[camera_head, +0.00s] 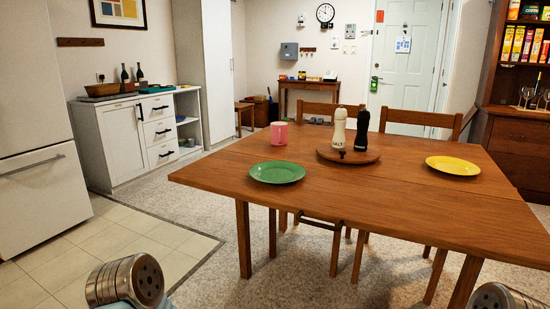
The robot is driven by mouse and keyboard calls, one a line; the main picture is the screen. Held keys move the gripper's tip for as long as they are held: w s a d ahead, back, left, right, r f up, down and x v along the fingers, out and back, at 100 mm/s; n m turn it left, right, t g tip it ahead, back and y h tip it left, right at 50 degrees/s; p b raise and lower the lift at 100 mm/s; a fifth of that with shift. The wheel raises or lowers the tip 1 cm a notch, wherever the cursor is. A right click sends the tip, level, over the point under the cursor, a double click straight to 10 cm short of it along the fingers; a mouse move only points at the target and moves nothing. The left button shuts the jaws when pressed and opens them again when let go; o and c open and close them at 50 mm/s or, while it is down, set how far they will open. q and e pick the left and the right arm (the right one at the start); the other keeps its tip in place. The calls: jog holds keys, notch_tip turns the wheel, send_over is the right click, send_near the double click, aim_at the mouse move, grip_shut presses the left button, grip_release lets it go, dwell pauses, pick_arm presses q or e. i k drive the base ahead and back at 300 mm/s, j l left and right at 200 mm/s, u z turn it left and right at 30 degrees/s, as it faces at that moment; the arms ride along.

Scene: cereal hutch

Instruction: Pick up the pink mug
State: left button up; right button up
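The pink mug (279,133) stands upright on the wooden dining table (400,213), near its far left edge and behind the green plate. No gripper is near it. The ends of my two arms show only as metal wrist parts at the bottom edge of the head view, one at the lower left and one at the lower right. Both are well in front of the table's far side, away from the mug. The fingers of both grippers are not visible.
A green plate (277,172) lies in front of the mug. To the right, a round wooden board (348,156) carries a white salt mill (339,129) and a black mill (362,131). A yellow plate (453,165) lies further right. Chairs stand around the table. Floor left of it is clear.

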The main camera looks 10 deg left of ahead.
aim_at(280, 129)
jog(key=i+j+z, duration=0.2)
jog(key=j+z, duration=0.3)
jog(key=j, duration=0.45)
jog(key=j+z, duration=0.5)
jog(key=j, duration=0.4)
jog(key=k+j+z, duration=0.15)
jog(key=j+z, duration=0.35)
jog(key=j, duration=0.45)
